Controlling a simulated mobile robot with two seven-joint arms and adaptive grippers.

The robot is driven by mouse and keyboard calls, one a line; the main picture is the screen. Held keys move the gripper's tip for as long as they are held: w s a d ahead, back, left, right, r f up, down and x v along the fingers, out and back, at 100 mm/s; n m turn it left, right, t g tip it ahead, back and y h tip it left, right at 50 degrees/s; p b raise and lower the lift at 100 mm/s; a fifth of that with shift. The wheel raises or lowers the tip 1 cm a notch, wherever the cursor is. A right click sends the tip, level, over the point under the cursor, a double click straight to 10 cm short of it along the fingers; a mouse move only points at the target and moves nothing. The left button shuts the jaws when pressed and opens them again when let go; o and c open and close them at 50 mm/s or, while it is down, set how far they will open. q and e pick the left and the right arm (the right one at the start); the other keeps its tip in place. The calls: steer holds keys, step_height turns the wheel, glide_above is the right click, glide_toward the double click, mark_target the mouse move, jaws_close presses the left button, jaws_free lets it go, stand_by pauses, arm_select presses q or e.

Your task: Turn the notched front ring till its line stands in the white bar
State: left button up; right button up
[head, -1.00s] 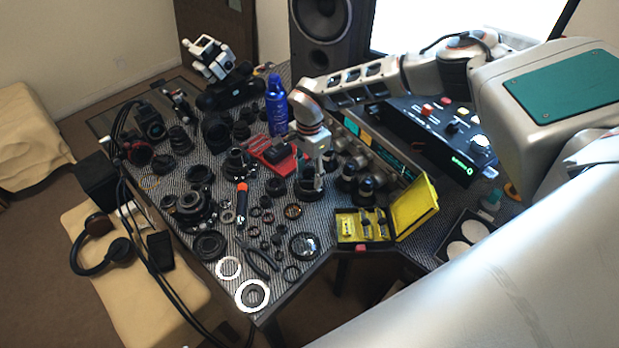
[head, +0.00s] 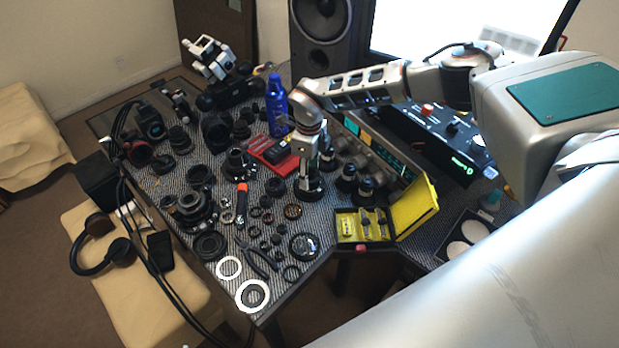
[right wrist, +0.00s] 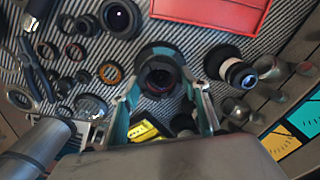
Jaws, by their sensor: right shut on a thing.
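My right gripper (head: 308,182) points down at the bench. In the right wrist view its two fingers (right wrist: 163,100) sit on either side of a dark round lens piece (right wrist: 160,76) and are shut on it. This piece stands upright on the striped mat, and its dark base also shows under the gripper in the head view (head: 310,192). The notched front ring seems to be at its top, between the fingers. I cannot make out its line or the white bar. My left gripper is not in view.
A red tray (head: 272,152) lies behind the gripper, near a blue spray can (head: 277,105). An open yellow case (head: 350,238) stands to the front right. Loose rings and lens parts crowd the mat on the left. A black-and-white lens (right wrist: 238,72) stands close by.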

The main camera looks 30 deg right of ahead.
steer(key=m, duration=0.4)
steer(key=o, duration=1.6)
steer(key=shift+c, duration=0.2)
step_height(320, 180, up, 12)
